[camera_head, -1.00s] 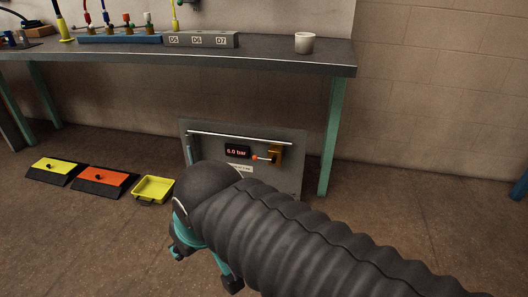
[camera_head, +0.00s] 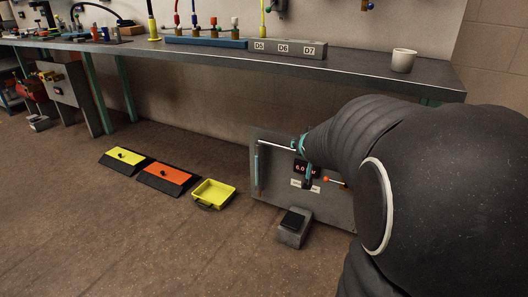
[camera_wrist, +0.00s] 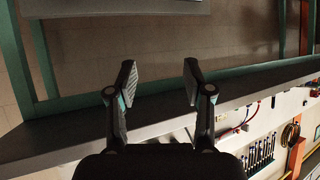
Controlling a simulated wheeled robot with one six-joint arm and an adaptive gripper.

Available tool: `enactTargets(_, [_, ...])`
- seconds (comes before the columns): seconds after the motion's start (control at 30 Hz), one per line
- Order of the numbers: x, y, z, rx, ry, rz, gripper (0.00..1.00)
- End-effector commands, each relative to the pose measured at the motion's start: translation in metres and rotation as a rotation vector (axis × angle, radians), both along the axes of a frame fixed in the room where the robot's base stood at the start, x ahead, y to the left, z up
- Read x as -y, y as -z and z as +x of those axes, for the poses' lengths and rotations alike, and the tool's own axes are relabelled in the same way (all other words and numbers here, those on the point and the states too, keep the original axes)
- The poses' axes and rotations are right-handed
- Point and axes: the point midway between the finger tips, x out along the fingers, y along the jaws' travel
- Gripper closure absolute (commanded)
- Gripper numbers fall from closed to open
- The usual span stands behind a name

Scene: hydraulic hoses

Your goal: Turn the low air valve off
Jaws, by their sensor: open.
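The low air valve's lever, with its orange-red knob (camera_head: 326,180), shows in the head view on a grey panel (camera_head: 270,205) low under the bench. The lever points left from the valve body, which my arm hides. A display (camera_head: 300,168) reading about 6.0, partly covered, sits left of the knob. My gripper (camera_head: 305,160) appears in front of the panel, overlapping the display; its distance from the panel is hard to tell. In the wrist view my gripper (camera_wrist: 160,82) is open and empty, and the edge of a pale grey plate (camera_wrist: 115,8) shows at the top.
The bench (camera_head: 200,50) runs above the panel and carries a grey block (camera_head: 287,49) and a white cup (camera_head: 403,60). A small pedestal (camera_head: 293,227), a yellow tray (camera_head: 213,193) and orange and yellow wedges stand on the floor. The floor at front left is clear.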

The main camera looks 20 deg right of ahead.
Motion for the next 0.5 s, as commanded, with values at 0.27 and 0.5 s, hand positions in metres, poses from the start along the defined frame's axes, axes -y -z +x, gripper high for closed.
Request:
enactTargets(0.27, [0.096,0.067,0.061,0.202,-0.010,0.102,0.49])
enactTargets(0.5, [0.161,0.143,0.075,0.361,-0.076,0.278,0.49])
